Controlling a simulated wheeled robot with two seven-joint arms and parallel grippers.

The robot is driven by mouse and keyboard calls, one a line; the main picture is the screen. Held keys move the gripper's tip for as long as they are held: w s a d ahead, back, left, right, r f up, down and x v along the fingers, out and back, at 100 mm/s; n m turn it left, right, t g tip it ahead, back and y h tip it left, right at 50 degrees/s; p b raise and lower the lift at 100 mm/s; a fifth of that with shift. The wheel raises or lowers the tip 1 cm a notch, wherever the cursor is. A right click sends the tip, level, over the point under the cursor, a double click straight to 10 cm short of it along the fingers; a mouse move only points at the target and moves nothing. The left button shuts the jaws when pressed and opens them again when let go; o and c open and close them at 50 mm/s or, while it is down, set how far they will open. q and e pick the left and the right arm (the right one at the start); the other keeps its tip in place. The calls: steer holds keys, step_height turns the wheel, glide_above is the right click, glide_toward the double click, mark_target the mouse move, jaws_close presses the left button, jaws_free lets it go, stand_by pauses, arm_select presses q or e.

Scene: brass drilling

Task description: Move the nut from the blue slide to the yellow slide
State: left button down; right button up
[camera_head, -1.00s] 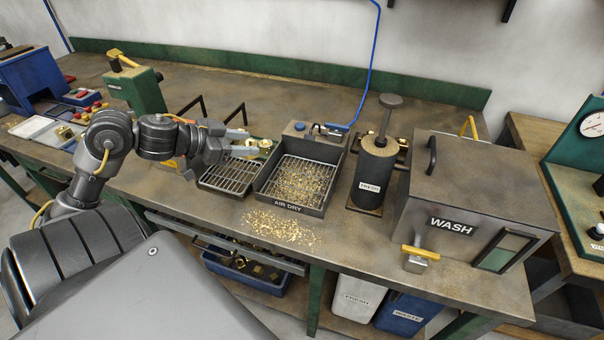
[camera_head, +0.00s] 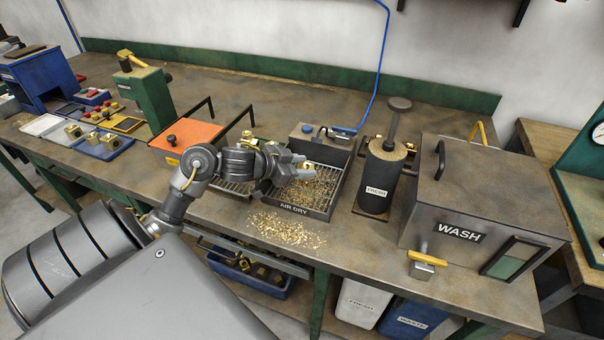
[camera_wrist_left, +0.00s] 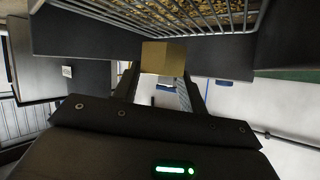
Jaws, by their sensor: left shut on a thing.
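My left gripper (camera_head: 305,166) is over the AIR DRY bin (camera_head: 336,200). It is shut on a square brass nut (camera_wrist_left: 163,57), which shows between the fingertips in the left wrist view; in the head view the nut is mostly hidden by the fingers. A blue tray (camera_head: 98,152) with brass nuts (camera_head: 92,138) on it lies at the left of the bench, and a yellow tray (camera_head: 127,125) lies just behind it. I cannot tell whether these are the task's slides. My right gripper is not in view.
Brass chips (camera_head: 287,230) lie on the bench in front of the bin. An orange-topped box (camera_head: 186,134) and a green machine (camera_head: 143,97) stand to the left. The rear bench is mostly clear.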

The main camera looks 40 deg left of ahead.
arm_select(q)
steer(key=shift+f, duration=1.55)
steer(key=shift+f, duration=0.1)
steer(key=c, duration=0.8)
jaws_free()
steer(key=shift+o, duration=0.2)
steer(key=v, duration=1.2)
